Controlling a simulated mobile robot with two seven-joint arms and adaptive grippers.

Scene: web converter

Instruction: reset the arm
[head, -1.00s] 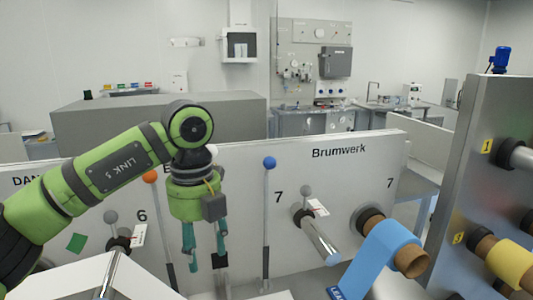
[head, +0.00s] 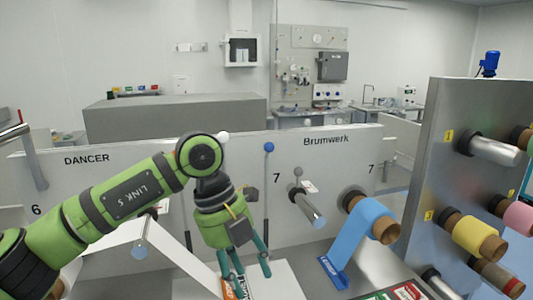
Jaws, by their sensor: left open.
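My left arm, green and dark grey, comes in from the left. Its gripper (head: 248,272) hangs down in front of the white Brumwerk panel (head: 290,165), with its teal fingers apart and nothing between them. Its fingertips show over a white printed surface (head: 280,280) near the bottom edge; I cannot tell whether they touch it. My right gripper is not in view.
A roller with a blue web (head: 365,235) stands right of the gripper, beside a bare metal roller (head: 308,208). A grey upright panel (head: 440,150) carries a yellow roll (head: 470,232) and a pink roll (head: 518,215).

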